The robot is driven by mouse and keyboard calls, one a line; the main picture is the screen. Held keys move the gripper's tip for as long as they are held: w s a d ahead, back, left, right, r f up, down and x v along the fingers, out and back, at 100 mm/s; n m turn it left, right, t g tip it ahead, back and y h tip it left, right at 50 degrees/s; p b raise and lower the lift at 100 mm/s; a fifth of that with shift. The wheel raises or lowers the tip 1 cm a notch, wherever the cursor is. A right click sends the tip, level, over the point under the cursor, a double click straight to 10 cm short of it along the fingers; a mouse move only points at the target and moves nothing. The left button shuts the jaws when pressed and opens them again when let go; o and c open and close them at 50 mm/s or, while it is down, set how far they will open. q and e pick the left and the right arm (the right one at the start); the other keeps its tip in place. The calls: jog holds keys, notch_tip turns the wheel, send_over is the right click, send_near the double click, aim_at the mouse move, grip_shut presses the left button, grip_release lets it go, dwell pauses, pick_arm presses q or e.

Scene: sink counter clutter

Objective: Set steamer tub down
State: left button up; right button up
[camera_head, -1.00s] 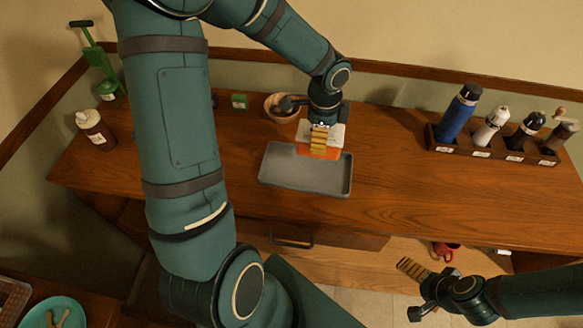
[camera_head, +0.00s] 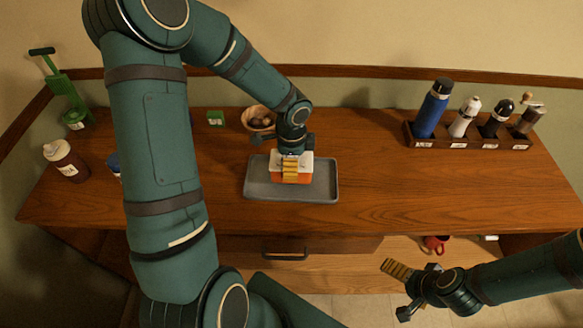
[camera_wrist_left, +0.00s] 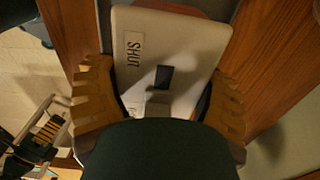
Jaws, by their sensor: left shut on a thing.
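The steamer tub (camera_head: 304,178) is orange with a white lid. My left gripper (camera_head: 290,168) is shut on it from above, and the tub looks level. It is over the middle of the grey tray (camera_head: 325,190); I cannot tell whether its base touches the tray floor. In the left wrist view the white lid (camera_wrist_left: 195,45), marked SHUT, lies between the two yellow fingers (camera_wrist_left: 163,80). My right gripper (camera_head: 400,290) is open and empty, low at the right in front of the counter.
A wooden bowl (camera_head: 250,113) with round items stands just behind the tray. A rack (camera_head: 470,141) with several bottles and grinders is at the back right. A brown bottle (camera_head: 66,163) and a small green box (camera_head: 216,119) are at left. The counter right of the tray is clear.

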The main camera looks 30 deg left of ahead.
pick_arm(q)
notch_tip(320, 180, down, 2)
jog(key=shift+w+f, duration=0.1)
jog(key=shift+f, duration=0.05)
jog(key=shift+f+b, duration=0.1)
jog(key=shift+b, duration=0.2)
jog(key=o, duration=1.2)
jog(key=shift+r+p, duration=0.3)
notch_tip(320, 180, up, 12)
jog(key=shift+f+p, duration=0.1)
jog(key=shift+p, duration=1)
